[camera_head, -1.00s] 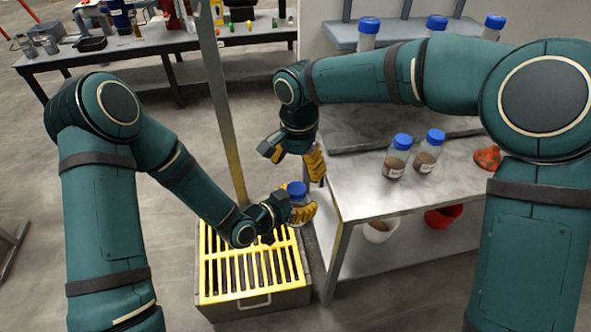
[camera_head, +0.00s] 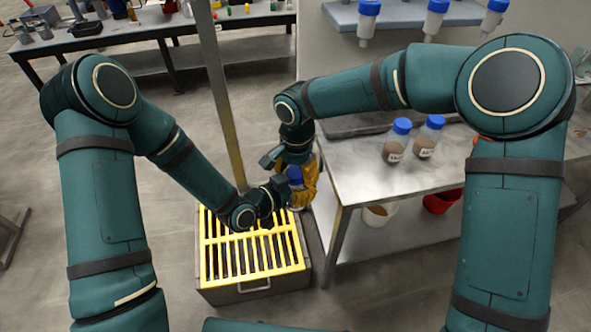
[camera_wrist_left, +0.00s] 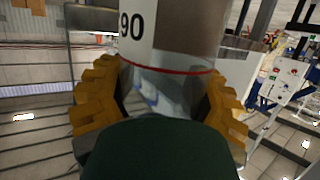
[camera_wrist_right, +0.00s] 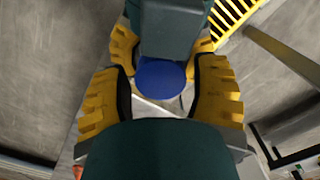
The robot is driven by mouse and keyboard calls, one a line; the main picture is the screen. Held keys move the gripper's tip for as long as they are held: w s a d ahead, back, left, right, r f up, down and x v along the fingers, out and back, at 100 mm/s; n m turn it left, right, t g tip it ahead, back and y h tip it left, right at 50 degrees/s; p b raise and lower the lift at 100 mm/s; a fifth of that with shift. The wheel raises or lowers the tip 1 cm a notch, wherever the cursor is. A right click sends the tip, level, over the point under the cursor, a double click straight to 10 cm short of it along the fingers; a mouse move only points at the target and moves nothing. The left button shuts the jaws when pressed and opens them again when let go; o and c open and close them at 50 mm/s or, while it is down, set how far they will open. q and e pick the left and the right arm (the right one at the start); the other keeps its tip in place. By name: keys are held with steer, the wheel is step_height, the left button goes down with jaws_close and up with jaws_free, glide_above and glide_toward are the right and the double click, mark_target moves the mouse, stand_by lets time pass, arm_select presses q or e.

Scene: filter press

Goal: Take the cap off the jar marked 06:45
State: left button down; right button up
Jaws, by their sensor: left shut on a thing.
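A jar with a blue cap (camera_head: 295,175) is held above the yellow grate. My left gripper (camera_wrist_left: 160,100) is shut on the jar's body (camera_wrist_left: 180,50), with a finger on each side. A "90" and a red line show on the jar; no time mark is readable. My right gripper (camera_wrist_right: 160,95) is over the jar from above, its fingers apart on both sides of the blue cap (camera_wrist_right: 160,78). A gap shows between fingers and cap. In the head view the right gripper (camera_head: 298,182) partly hides the jar and the left gripper.
A yellow-grated box (camera_head: 250,262) is below the grippers, beside a metal post (camera_head: 222,100). The steel table (camera_head: 365,180) is close on the right, with two blue-capped jars (camera_head: 397,142) (camera_head: 428,137) on it. More blue-capped bottles hang at the shelf (camera_head: 410,15).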

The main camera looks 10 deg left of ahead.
steer(key=c, duration=0.8)
steer(key=o, duration=1.2)
steer(key=shift+o, duration=0.2)
steer(key=r, duration=0.7)
steer(key=shift+w+r, duration=0.2)
steer(key=shift+r, duration=0.2)
steer(key=shift+s+f, duration=0.2)
steer(key=shift+f, duration=3.7)
